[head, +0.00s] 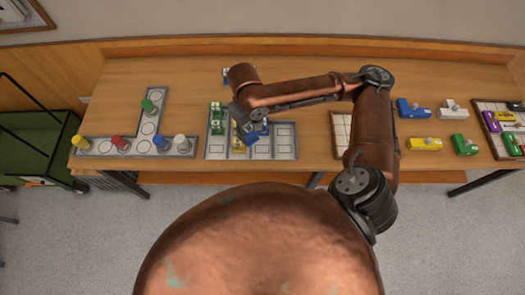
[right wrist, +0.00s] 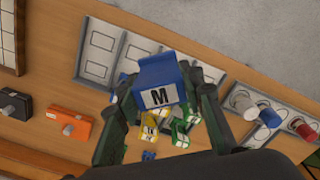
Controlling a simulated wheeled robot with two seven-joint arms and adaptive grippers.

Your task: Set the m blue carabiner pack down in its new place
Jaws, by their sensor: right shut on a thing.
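My right gripper (head: 246,134) is over the grey compartment tray (head: 285,146) in the head view. In the right wrist view its fingers (right wrist: 163,90) are shut on the blue carabiner pack (right wrist: 158,72), which carries a white label with a black M. The pack is held above the tray (right wrist: 98,47), whose far cells look empty. Green packs (head: 216,122) stand in the tray's left column, and a yellow pack (head: 239,145) is beside them. The gripper partly hides the middle of the tray. My left gripper is not in view.
A blue thing (head: 226,73) lies behind the tray. To the right are blue (head: 412,109), white, yellow and green things. An orange one (right wrist: 68,125) shows in the wrist view.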

